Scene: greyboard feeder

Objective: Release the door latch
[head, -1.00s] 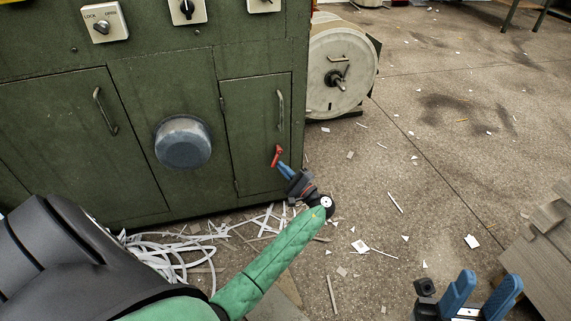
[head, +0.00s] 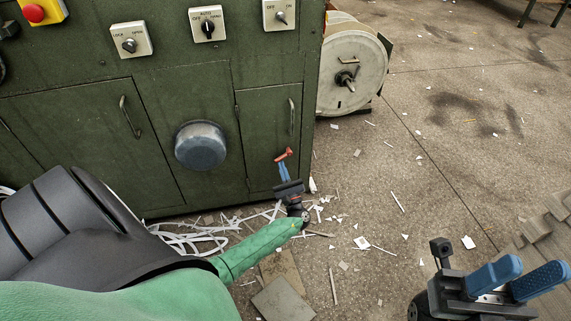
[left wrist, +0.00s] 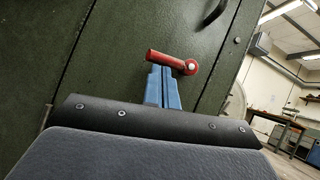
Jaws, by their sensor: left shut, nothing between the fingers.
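The red door latch (head: 284,155) is on the narrow right-hand green cabinet door (head: 268,128), below its bar handle. In the head view the latch lies slanted, nearer to level than upright. In the left wrist view the red latch (left wrist: 168,60) runs left from its round pivot. My left gripper (head: 283,166) is shut and empty, its blue fingertips just under the latch lever. In the left wrist view its tips (left wrist: 162,72) look close against the lever; whether they touch is unclear. The door looks closed. My right gripper (head: 530,270) is open and empty, away at the lower right.
A round grey knob-like bowl (head: 201,146) sticks out left of the door. Switches (head: 208,24) sit above. A white reel (head: 350,74) stands right of the cabinet. Paper strips (head: 190,238) litter the floor at its foot. Grey boards (head: 545,235) lie at lower right.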

